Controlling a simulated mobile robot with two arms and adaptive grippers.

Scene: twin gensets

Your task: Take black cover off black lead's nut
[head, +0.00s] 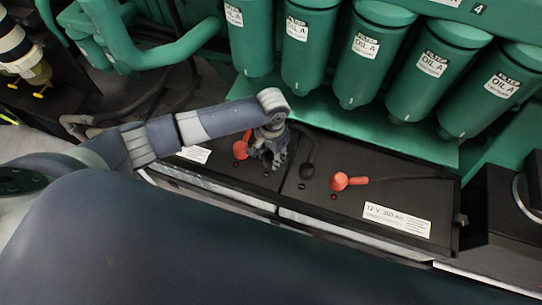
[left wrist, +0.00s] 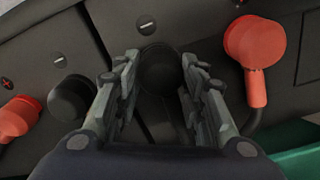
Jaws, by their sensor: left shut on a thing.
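In the left wrist view a round black cover (left wrist: 160,70) sits between the two fingers of my left gripper (left wrist: 161,82), on the battery top. The gripper is shut on it. In the head view my left gripper (head: 268,158) points down at the left battery, hiding this cover. The nut is not visible. A second black cover (head: 307,170) with a black lead stands to its right in the head view; it also shows in the left wrist view (left wrist: 72,98), left of the fingers. My right gripper is not in view.
Red covers stand to the left (head: 243,150) and right (head: 340,181) of the gripper in the head view. Green oil filters (head: 372,45) hang behind the batteries. A metal rail (head: 300,219) runs along the front. The right battery's labelled front corner (head: 397,219) is clear.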

